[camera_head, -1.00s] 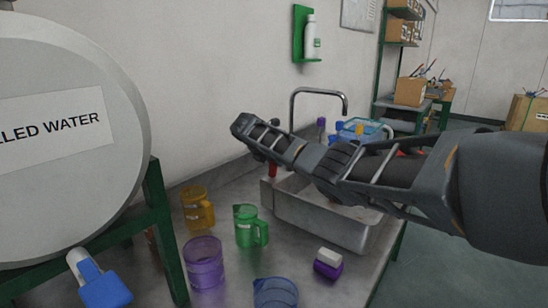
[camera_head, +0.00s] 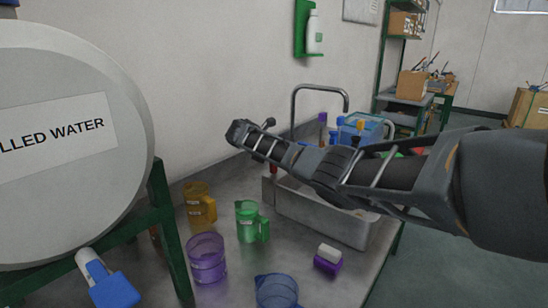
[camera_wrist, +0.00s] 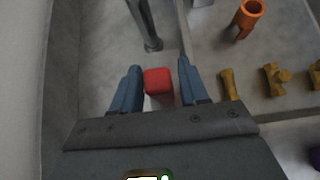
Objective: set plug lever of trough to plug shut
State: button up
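The metal trough (camera_head: 320,215) stands on the bench against the wall, with a curved grey tap over it. In the wrist view, a red block-shaped handle (camera_wrist: 158,80), which looks like the plug lever, lies between my two blue fingers. My gripper (camera_wrist: 159,72) is open, with a finger on either side of the red handle and visible gaps between. Whether the handle is pushed down or raised cannot be told. In the head view my arm reaches from the right across the trough, and my fingertips cannot be made out.
A green jug (camera_head: 248,222), a yellow jug (camera_head: 199,204), a purple beaker (camera_head: 206,260) and a blue jug (camera_head: 276,290) stand left of the trough. A large water barrel (camera_head: 60,200) is at far left. In the wrist view, an orange cup-like piece (camera_wrist: 248,14) lies right.

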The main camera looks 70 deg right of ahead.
jog(key=shift+o, duration=0.5)
jog(key=v, duration=0.7)
jog(key=shift+a+r, duration=0.2)
jog(key=shift+a, duration=0.1)
jog(key=shift+w, duration=0.1)
